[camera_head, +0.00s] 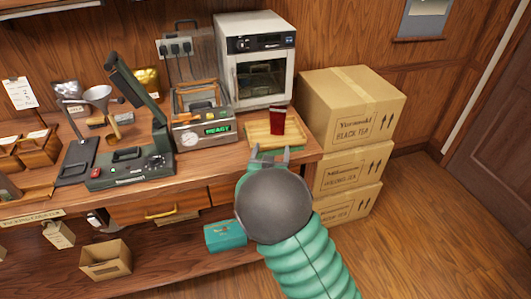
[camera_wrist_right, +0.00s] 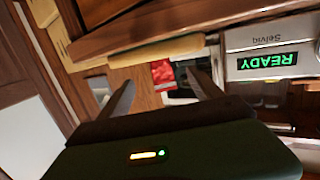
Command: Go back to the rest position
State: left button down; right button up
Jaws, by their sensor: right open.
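My right gripper (camera_head: 270,156) is at the front edge of a wooden tray (camera_head: 262,142) on the counter, with its fingers pointing toward the tray. It is open and empty; in the right wrist view the fingers (camera_wrist_right: 165,88) stand wide apart. A dark red packet (camera_head: 278,121) stands upright on the tray, beyond the fingertips and apart from them. A red item, probably this packet, shows between the fingers in the right wrist view (camera_wrist_right: 161,72). My left gripper is in neither view.
A machine with a green READY display (camera_head: 203,128) stands left of the tray, and a white oven (camera_head: 257,61) behind it. Stacked cartons (camera_head: 350,105) stand close on the right. A teal box (camera_head: 225,235) is below the counter. Open floor (camera_head: 430,235) lies to the right.

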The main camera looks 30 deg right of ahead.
jog(key=shift+w+d+f, duration=0.1)
jog(key=shift+d+f, duration=0.1)
jog(key=shift+d, duration=0.2)
jog(key=s+a+n+g+y+p, duration=0.35)
jog(key=s+a+y+p, duration=0.35)
jog(key=a, duration=0.6)
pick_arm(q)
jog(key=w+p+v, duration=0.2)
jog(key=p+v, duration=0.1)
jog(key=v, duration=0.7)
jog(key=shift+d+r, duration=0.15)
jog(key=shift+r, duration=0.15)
pick_arm(e)
jog(key=s+a+n+g+y, duration=0.3)
jog(key=s+g, duration=0.3)
jog(key=s, duration=1.2)
jog(key=shift+s+a+n, duration=0.25)
jog(key=shift+a+n, duration=0.05)
jog(key=shift+n, duration=0.05)
